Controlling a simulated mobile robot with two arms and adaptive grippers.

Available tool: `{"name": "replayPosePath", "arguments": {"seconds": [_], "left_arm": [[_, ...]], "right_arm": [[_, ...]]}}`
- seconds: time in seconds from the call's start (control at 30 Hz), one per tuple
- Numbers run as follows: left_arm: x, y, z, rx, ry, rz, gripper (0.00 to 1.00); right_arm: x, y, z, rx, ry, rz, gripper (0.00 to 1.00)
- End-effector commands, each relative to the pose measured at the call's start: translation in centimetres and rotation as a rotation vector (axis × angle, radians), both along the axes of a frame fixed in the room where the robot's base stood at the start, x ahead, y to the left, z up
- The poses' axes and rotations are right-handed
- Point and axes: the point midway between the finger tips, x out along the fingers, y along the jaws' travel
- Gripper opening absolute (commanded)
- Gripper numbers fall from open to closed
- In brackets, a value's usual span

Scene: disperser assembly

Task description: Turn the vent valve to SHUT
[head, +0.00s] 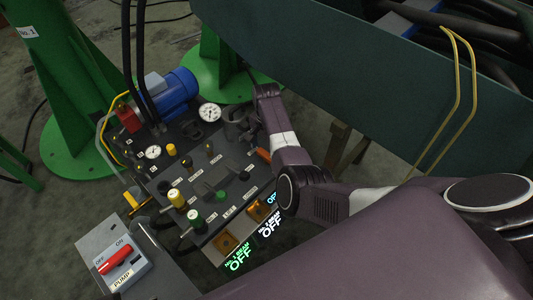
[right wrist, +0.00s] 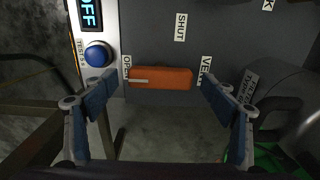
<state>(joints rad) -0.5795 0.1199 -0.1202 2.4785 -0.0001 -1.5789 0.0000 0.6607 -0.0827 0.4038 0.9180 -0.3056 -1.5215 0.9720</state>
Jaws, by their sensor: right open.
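The vent valve's orange handle (right wrist: 165,78) lies level across the right wrist view. Its end with a white stripe is at the left, beside the OPEN label (right wrist: 127,67). The SHUT label (right wrist: 180,27) is above it, and the VENT label (right wrist: 206,68) is at its right end. My right gripper (right wrist: 157,79) is open, with one finger off each end of the handle; whether either touches is unclear. In the head view the orange handle (head: 263,154) shows at the panel's right edge, next to my right arm. My left gripper is not in view.
A blue test button (right wrist: 97,54) is left of the handle, and a grey cylinder (right wrist: 262,95) is to its right. The panel (head: 205,160) carries gauges and several knobs. A large dark green beam (head: 330,60) stands behind my right arm. A pump switch box (head: 118,265) is at lower left.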

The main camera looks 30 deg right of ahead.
Motion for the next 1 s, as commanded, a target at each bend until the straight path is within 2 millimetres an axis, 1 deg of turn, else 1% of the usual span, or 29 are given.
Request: {"name": "replayPosePath", "arguments": {"seconds": [0.27,0.63,0.87,1.0], "left_arm": [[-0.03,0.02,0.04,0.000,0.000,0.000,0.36],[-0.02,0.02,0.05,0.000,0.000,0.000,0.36],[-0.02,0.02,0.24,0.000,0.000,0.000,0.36],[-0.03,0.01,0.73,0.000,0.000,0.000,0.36]], "right_arm": [[0.02,-0.03,-0.10,0.000,0.000,0.000,0.78],[0.00,-0.04,-0.09,-0.001,0.000,0.000,0.38],[0.00,-0.05,-0.01,-0.001,0.001,-0.015,0.36],[0.02,-0.06,0.12,-0.002,0.000,-0.058,0.36]]}}
